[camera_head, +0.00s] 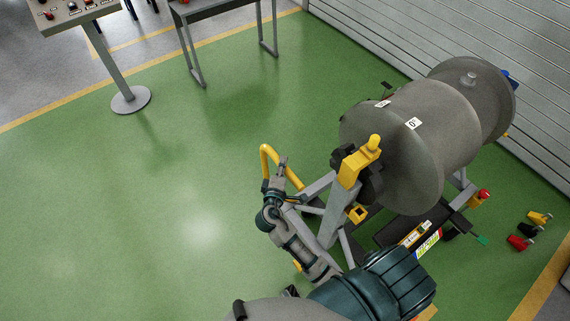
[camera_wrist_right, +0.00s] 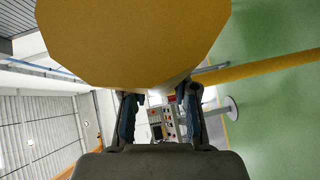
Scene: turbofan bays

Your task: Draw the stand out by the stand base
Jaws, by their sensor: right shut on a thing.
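The stand (camera_head: 327,222) is a grey frame with yellow parts, carrying a big grey turbofan body (camera_head: 425,135) at the right of the head view. A bent yellow handle bar (camera_head: 266,156) sticks out from the left side of the stand base. My right gripper (camera_head: 281,177) is at this bar, shut on it. In the right wrist view, a large yellow surface (camera_wrist_right: 135,35) fills the top, close to the lens, between and above the fingers of my right gripper (camera_wrist_right: 158,95). The exact contact is hidden. My left gripper is out of view.
Green floor (camera_head: 150,200) is open to the left of the stand. A control pedestal (camera_head: 128,98) and a table (camera_head: 220,8) stand at the back left. A slatted wall (camera_head: 420,30) runs behind the turbofan. Red and yellow small parts (camera_head: 520,243) lie at the right.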

